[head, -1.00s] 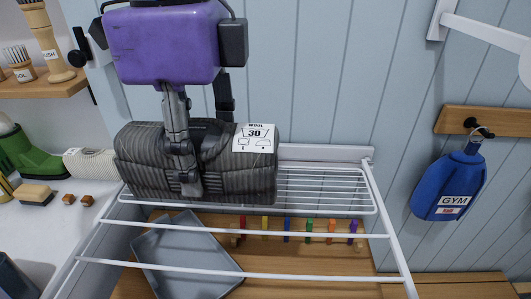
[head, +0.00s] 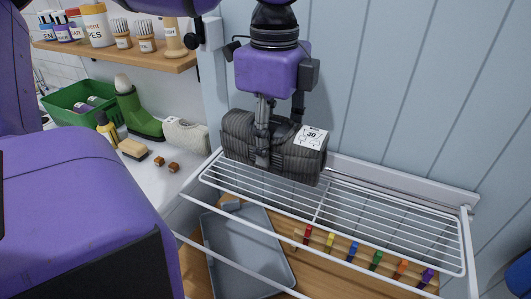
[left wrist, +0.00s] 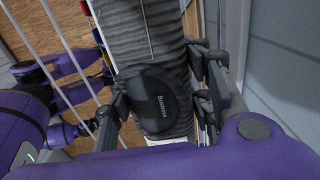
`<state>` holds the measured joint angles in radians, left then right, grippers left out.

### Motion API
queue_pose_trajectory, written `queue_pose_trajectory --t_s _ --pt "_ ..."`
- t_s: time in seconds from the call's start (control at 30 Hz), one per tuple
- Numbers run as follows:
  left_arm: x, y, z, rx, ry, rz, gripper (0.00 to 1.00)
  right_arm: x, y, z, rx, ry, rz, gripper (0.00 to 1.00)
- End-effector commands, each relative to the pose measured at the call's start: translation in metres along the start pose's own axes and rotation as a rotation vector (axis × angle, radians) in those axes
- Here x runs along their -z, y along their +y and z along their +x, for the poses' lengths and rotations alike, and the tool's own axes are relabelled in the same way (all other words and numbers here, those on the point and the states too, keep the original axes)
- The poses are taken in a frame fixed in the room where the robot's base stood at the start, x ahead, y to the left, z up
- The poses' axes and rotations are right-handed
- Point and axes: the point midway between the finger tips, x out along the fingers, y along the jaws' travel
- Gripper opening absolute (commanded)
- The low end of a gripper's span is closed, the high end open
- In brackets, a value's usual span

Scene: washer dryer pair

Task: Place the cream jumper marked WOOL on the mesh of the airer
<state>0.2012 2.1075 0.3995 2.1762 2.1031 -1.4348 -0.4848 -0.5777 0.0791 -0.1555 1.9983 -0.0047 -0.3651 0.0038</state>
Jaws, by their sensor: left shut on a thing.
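My left gripper (head: 277,145) is shut on a dark grey, striped folded knit (head: 235,138) with a white tag reading 30. It holds the bundle at the left end of the airer's white wire mesh (head: 385,215). I cannot tell whether the bundle rests on the wires. In the left wrist view the striped knit (left wrist: 150,35) lies between the fingers, with a dark round pad in front of it. A cream folded knit (head: 186,135) lies on the white counter at left, apart from the gripper; its tag is not readable.
Coloured pegs (head: 353,250) show below the mesh, beside a grey tray (head: 245,250). A shelf (head: 125,62) holds brushes and jars. The right part of the mesh is empty.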

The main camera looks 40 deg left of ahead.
Motion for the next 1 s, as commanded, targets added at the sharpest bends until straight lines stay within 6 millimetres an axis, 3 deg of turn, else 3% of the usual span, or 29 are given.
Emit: queue_pose_trajectory --t_s 0.1,0.37,0.6,1.0 --pt "-0.01 -0.009 0.016 -0.001 0.002 -0.001 0.05 0.001 0.0 0.001 0.001 0.001 0.0 0.33" --pt "-0.019 -0.017 0.03 0.001 0.002 -0.002 0.05 0.004 -0.001 0.003 0.002 0.006 -0.001 0.33" --pt "-0.021 -0.019 0.063 -0.001 0.0 -0.001 0.05 0.001 -0.002 0.006 0.004 0.003 -0.002 0.33" --pt "-0.021 -0.019 0.068 0.002 0.0 0.0 0.05 0.001 -0.002 0.005 0.004 0.004 -0.001 0.33"
